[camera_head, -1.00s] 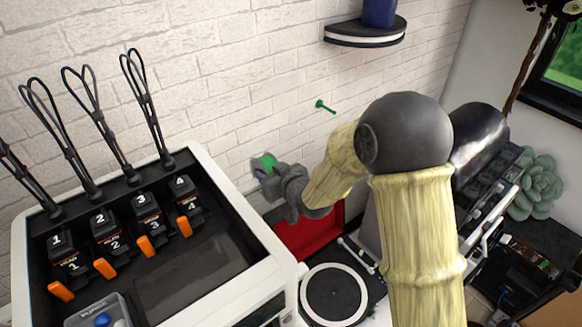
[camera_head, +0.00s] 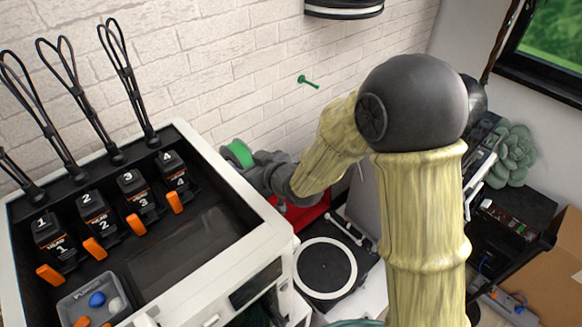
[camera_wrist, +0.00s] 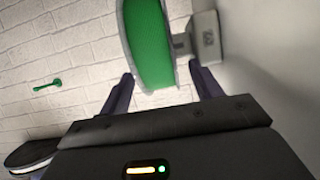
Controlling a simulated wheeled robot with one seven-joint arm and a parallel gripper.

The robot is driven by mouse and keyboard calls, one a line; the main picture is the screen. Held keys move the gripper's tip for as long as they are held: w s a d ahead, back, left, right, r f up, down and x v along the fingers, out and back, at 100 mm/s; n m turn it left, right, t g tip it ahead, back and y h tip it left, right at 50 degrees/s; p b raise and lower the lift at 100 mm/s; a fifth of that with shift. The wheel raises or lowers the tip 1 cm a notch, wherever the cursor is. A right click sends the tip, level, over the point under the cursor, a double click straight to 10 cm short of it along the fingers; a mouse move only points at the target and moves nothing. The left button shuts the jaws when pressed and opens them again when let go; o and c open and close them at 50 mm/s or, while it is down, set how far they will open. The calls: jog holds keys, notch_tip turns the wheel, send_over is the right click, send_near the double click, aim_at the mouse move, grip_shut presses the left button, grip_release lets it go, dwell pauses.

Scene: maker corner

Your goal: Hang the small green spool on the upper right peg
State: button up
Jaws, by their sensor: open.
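The green spool (camera_head: 238,153) shows just beyond the right edge of the white printer housing. In the wrist view the spool (camera_wrist: 151,42) is large and lies between the two dark fingers. My gripper (camera_head: 256,164) is open with its fingers on either side of the spool's near part; I cannot tell whether they touch it. A grey block with a short stem (camera_wrist: 207,38) stands close beside the spool and seems to meet it. A green peg (camera_head: 308,82) sticks out of the brick wall, up and right of the spool; it also shows in the wrist view (camera_wrist: 44,84).
The white printer housing (camera_head: 272,222) stands left of my gripper. A black-and-white shelf (camera_head: 345,10) is on the wall above right. A red panel (camera_head: 303,214) and a turntable-like disc (camera_head: 326,268) lie below. The wall around the peg is clear.

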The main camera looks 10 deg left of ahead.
jog(key=s+d+r+b, duration=0.1)
jog(key=d+r, duration=0.2)
jog(key=d, duration=0.3)
jog(key=s+d+r+t, duration=0.1)
jog(key=s+d+r, duration=0.1)
jog(key=d, duration=0.4)
jog(key=shift+s+r+m+h+b, duration=0.25)
jog(key=shift+r+m+h+b, duration=0.05)
jog(key=shift+r+m+b, duration=0.1)
jog(key=d+f+m+g+h, duration=0.1)
jog(key=d+f+m+h, duration=0.25)
jog(key=d, duration=0.55)
jog(key=d+f+m+h, duration=0.3)
jog(key=d+h, duration=0.2)
jog(key=d, duration=0.3)
jog(key=s+d+f+m+g+h, duration=0.1)
jog(key=s+d+f+m+g, duration=0.2)
jog(key=s+d+g, duration=0.2)
jog(key=s+d, duration=0.2)
jog(key=s, duration=0.2)
jog(key=shift+s+d+f+h, duration=0.25)
jog(key=shift+s+f+h, duration=0.05)
jog(key=shift+f+h, duration=0.1)
